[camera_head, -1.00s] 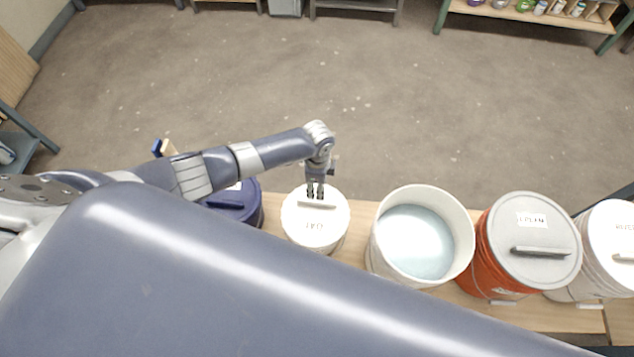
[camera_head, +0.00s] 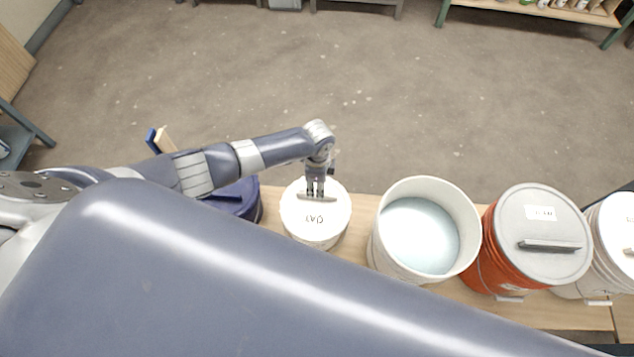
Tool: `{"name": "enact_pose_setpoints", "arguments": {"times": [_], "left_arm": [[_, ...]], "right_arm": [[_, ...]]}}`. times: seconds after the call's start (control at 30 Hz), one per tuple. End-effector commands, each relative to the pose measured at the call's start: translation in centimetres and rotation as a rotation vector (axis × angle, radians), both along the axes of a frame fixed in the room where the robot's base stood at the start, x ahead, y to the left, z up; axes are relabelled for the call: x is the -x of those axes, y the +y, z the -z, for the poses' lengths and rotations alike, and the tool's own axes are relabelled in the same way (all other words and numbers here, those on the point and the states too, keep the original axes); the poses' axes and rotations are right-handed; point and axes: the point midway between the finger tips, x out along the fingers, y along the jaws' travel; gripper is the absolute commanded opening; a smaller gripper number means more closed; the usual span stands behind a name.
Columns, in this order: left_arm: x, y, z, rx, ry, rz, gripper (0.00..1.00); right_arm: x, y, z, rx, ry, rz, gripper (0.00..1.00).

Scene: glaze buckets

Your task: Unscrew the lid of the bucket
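A small white bucket with a white lid (camera_head: 316,223) stands on the wooden bench. The lid carries a label that reads upside down and a pale bar handle (camera_head: 330,200). My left gripper (camera_head: 316,193) points down at this handle, its two dark fingers side by side at the handle with a narrow gap between them. From this angle I cannot tell whether they grip the handle or only stand at it. The lid sits on the bucket. My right gripper is not in view.
Along the wooden bench (camera_head: 545,314) stand an open white bucket of pale blue liquid (camera_head: 420,236), an orange bucket with a grey lid (camera_head: 540,250) and another white bucket (camera_head: 616,228).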

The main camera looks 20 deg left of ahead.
Motion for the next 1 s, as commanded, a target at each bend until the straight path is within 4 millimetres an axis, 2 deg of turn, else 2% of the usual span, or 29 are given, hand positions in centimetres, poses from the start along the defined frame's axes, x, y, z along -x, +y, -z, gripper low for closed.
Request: {"name": "enact_pose_setpoints", "arguments": {"times": [0.03, 0.6, 0.8, 1.0], "left_arm": [[0.0, 0.0, 0.8, 0.0, 0.0, 0.0, 0.37], [-0.1, 0.0, 5.3, 0.001, -0.001, 0.0, 0.37], [-0.1, 0.0, 6.2, 0.001, -0.001, 0.0, 0.37], [0.0, 0.0, 6.4, 0.001, -0.001, 0.0, 0.37]], "right_arm": [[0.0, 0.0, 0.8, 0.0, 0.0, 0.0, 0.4], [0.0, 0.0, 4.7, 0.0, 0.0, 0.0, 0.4], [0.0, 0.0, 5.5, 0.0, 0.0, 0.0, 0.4], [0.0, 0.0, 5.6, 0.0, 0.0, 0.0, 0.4]]}}
